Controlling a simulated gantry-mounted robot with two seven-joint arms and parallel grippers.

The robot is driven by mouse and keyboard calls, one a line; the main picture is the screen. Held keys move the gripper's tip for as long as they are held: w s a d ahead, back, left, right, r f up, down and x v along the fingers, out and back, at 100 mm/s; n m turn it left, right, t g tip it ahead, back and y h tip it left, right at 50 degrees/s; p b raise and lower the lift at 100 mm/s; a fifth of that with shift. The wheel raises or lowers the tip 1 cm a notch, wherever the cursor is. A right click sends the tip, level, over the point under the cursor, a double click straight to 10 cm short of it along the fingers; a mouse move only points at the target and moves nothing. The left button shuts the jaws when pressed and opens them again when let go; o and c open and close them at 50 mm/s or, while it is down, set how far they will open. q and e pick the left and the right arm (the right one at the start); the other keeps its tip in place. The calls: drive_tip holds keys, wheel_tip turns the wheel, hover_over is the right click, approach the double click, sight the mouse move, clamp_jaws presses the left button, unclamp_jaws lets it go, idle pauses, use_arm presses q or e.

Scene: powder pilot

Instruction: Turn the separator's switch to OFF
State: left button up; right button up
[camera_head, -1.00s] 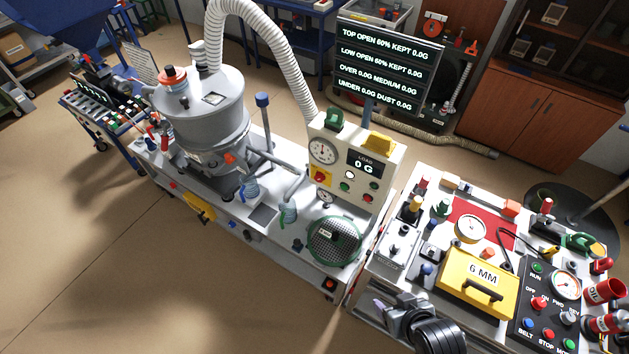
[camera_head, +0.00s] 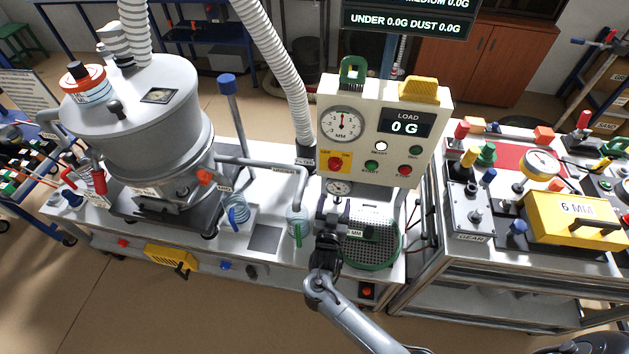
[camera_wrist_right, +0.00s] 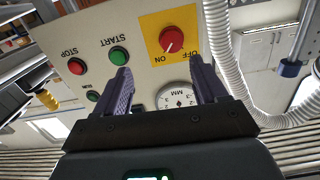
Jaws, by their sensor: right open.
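The separator's switch is a red knob (camera_head: 335,163) on a yellow plate at the lower left of the cream control panel (camera_head: 372,120). In the right wrist view the knob (camera_wrist_right: 172,39) shows upside down, beyond the fingers. Its pale pointer mark slants toward the ON label, with OFF to its right in that view. My right gripper (camera_head: 331,207) is in front of the panel, below the switch. In the right wrist view its two fingers (camera_wrist_right: 161,80) are apart with nothing between them, and the knob is not touched. My left gripper is not in view.
Green and red buttons (camera_head: 388,167) sit right of the switch. A green-rimmed sieve (camera_head: 372,240) stands below the panel. A white hose (camera_head: 275,65) and a grey pipe (camera_head: 262,164) run to the left. A yellow case (camera_head: 575,218) is at right.

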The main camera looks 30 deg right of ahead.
sight(334, 167)
drive_tip(key=shift+m+t, duration=0.3)
drive_tip(key=shift+m, duration=0.1)
drive_tip(key=b+x, duration=0.1)
drive_tip(key=x, duration=0.3)
drive_tip(key=a+b+x, duration=0.1)
drive_tip(key=x, duration=0.3)
drive_tip(key=w+r+b+x, duration=0.1)
drive_tip(key=x, duration=0.3)
drive_tip(key=shift+a, duration=0.2)
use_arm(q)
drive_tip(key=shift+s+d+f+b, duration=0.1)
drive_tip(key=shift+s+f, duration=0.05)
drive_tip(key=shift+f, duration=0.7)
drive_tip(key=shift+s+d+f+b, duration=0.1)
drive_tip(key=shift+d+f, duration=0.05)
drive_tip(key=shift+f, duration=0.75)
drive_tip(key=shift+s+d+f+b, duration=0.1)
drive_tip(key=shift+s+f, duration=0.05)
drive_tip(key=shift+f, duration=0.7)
use_arm(e)
drive_tip(key=shift+w+d, duration=0.4)
drive_tip(key=c, duration=1)
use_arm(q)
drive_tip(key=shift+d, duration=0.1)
use_arm(e)
drive_tip(key=shift+c, duration=0.2)
